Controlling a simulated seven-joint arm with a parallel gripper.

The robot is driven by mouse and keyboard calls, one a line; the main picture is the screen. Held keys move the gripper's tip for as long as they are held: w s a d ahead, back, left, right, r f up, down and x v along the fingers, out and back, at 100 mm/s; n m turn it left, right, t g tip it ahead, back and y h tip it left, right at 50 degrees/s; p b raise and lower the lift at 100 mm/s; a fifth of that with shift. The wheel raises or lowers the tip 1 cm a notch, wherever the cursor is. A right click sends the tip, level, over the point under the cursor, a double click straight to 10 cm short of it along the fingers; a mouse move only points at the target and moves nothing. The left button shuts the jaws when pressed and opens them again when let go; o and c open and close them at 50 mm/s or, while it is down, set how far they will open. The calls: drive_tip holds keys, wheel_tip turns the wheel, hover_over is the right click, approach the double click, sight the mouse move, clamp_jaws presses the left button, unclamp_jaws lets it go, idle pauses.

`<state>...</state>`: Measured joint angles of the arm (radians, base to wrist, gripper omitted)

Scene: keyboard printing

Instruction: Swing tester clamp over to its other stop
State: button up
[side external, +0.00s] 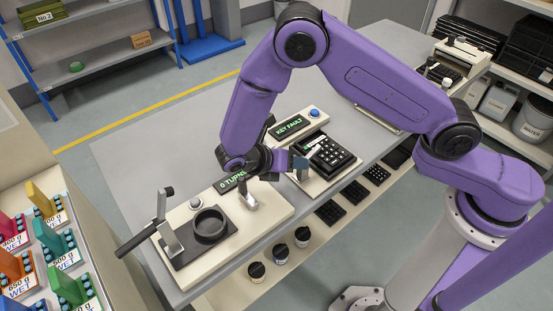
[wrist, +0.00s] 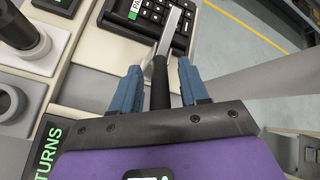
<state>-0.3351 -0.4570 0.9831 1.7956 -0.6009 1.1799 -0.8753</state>
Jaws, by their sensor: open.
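The keypad tester (side external: 328,157) has a black keypad and a lit KEY FAULT display (side external: 292,127). In the wrist view, its keypad (wrist: 152,10) shows at the top. The clamp's silver bar (wrist: 171,32) reaches up beside the keypad, and its black handle (wrist: 160,84) lies between my fingers. My gripper (wrist: 160,72) is open, with one blue finger on each side of the handle and visible gaps. In the side view, my gripper (side external: 302,166) is low at the tester's near-left edge; the arm hides much of the clamp there.
A second station (side external: 207,226), with a black ring and a long black-handled lever (side external: 138,238), stands on the left. Its TURNS display (side external: 231,181) is partly hidden by my wrist. Dark pads and small jars (side external: 281,253) sit on the lower shelf. The table's back left is clear.

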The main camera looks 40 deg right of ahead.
drive_tip(key=v, duration=1.7)
drive_tip(key=shift+s+a, duration=0.1)
drive_tip(key=shift+s, duration=0.05)
